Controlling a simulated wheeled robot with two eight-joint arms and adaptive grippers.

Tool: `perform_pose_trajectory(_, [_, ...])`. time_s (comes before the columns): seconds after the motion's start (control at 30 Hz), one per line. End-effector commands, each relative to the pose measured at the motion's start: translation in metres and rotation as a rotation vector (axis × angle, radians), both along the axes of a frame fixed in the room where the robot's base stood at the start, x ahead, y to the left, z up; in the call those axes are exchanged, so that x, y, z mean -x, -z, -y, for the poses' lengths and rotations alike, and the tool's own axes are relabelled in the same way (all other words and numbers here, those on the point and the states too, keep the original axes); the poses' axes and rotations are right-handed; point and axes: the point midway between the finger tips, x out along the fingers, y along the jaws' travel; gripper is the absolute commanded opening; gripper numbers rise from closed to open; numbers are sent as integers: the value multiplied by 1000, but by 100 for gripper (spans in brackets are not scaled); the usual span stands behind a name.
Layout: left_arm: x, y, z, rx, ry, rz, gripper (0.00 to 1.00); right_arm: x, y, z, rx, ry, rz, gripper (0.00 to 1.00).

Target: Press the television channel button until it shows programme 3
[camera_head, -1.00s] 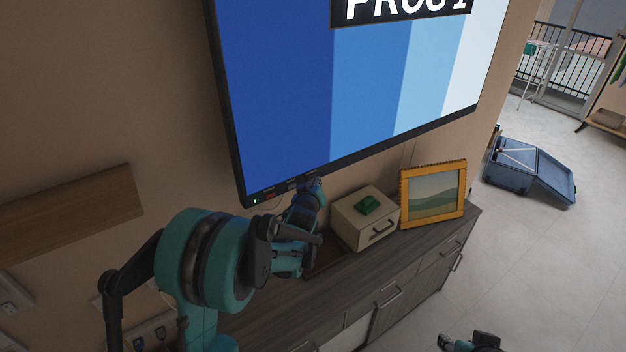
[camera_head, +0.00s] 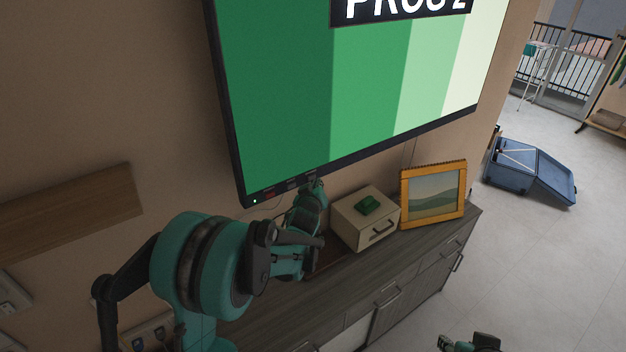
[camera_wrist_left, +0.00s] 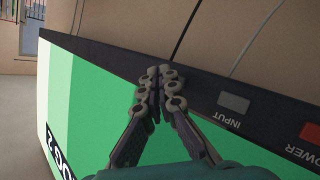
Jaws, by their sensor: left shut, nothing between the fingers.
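The television (camera_head: 365,110) hangs on the wall with a green striped screen reading "PROG 2", the text cut by the top of the head view. Its dark lower bezel (camera_head: 262,196) carries small buttons. My left gripper (camera_head: 316,181) is shut and empty, its fingertips at the underside of this bezel. In the left wrist view the shut fingertips (camera_wrist_left: 159,72) lie over the bezel, beside a grey button marked INPUT (camera_wrist_left: 233,102) and a red button (camera_wrist_left: 311,131). The fingers hide part of the bezel; I cannot tell whether they touch it. My right gripper (camera_head: 470,342) shows only partly at the bottom edge.
Below the television stands a grey wooden cabinet (camera_head: 405,275). On it are a small cream drawer box (camera_head: 350,222) with a green item (camera_head: 367,204) on top, and an orange picture frame (camera_head: 404,204).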

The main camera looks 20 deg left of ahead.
Motion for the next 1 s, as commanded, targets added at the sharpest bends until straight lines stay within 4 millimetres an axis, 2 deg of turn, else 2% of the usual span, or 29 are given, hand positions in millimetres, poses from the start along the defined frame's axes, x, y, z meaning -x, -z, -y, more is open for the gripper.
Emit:
perform_pose_trajectory(0.17, [1, 0, 2, 0, 1, 0, 0, 0, 0, 0, 0, 0, 0, 40])
perform_pose_trajectory(0.7, [34, 1, 44, -1, 2, -1, 0, 0, 10, 0, 0, 0, 0, 40])
perform_pose_trajectory(1.0, [37, 0, 48, 0, 1, 0, 0, 0, 11, 0, 0, 0, 0, 40])
